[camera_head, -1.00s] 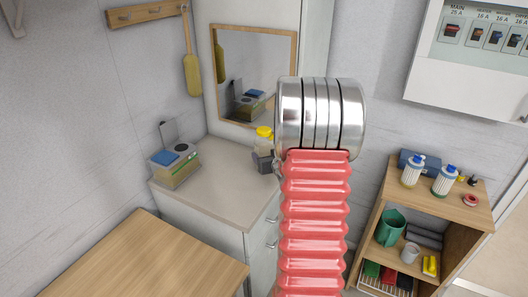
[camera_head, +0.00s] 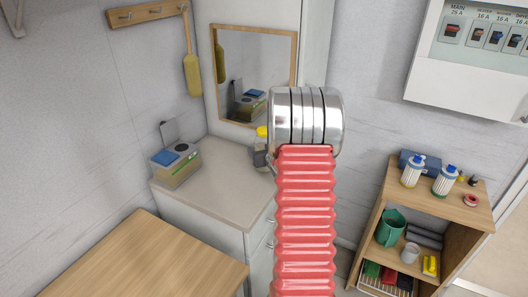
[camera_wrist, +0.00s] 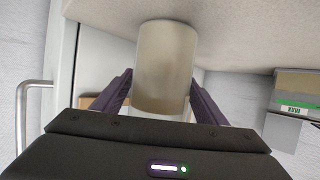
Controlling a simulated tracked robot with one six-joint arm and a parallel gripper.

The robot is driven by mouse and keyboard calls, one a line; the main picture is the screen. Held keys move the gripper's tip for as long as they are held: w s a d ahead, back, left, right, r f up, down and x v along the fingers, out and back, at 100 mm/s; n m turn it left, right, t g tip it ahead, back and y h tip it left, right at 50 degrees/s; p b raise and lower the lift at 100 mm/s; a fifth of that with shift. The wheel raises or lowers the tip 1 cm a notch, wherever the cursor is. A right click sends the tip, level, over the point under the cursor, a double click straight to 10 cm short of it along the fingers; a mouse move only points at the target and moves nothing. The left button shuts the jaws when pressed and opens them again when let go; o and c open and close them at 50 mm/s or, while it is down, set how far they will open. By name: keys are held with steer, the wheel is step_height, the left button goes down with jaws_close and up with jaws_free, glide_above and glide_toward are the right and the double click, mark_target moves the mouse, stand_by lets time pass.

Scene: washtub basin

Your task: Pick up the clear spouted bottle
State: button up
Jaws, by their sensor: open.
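The clear spouted bottle (camera_head: 261,143) stands on the counter near its back right, under the mirror. Its yellow top shows in the head view, and my arm hides part of it. In the wrist view a pale, see-through cylinder (camera_wrist: 167,62), which looks like the bottle's body, fills the space between my fingers. My gripper (camera_wrist: 163,88) is open, with one dark finger on each side of the cylinder. I cannot tell whether either finger touches it. In the head view my gripper is mostly hidden behind my arm.
The counter (camera_head: 215,190) is clear in front of the bottle. A box with a blue item on top (camera_head: 175,163) stands at its left. A mirror (camera_head: 253,75) hangs behind. A wooden table (camera_head: 150,260) is nearer. A shelf (camera_head: 450,205) with bottles stands right.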

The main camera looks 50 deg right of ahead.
steer(key=shift+x, duration=0.9)
steer(key=shift+s, duration=0.1)
steer(key=c, duration=0.9)
